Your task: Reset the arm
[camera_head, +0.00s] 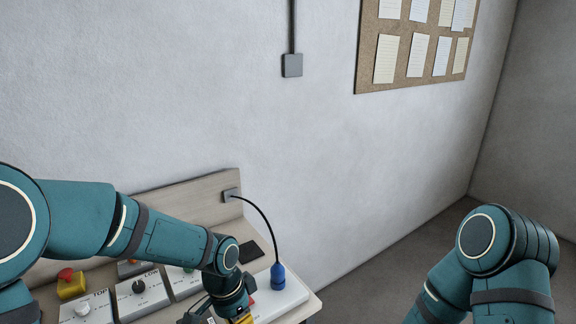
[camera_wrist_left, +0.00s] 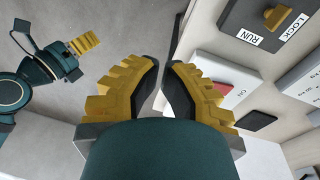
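My left arm (camera_head: 170,235) reaches in from the left over the panel boxes. Its gripper (camera_head: 243,317) is at the bottom edge of the head view, partly cut off, close to the blue cylinder-like connector. In the left wrist view, the yellow fingers of this gripper (camera_wrist_left: 161,66) lean together with their tips almost meeting, and nothing shows between them. My right arm (camera_head: 500,255) is at the lower right of the head view, with its gripper outside that view. The right gripper (camera_wrist_left: 85,42) shows small at the upper left of the left wrist view; its finger gap is unclear.
A wooden bench (camera_head: 190,197) stands against the wall with several switch boxes, including a dial box (camera_head: 140,290) and a red-and-yellow button (camera_head: 70,283). A blue connector (camera_head: 278,275) on a black cable stands near the right edge. A RUN/LOCK switch box (camera_wrist_left: 265,25) shows close by.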

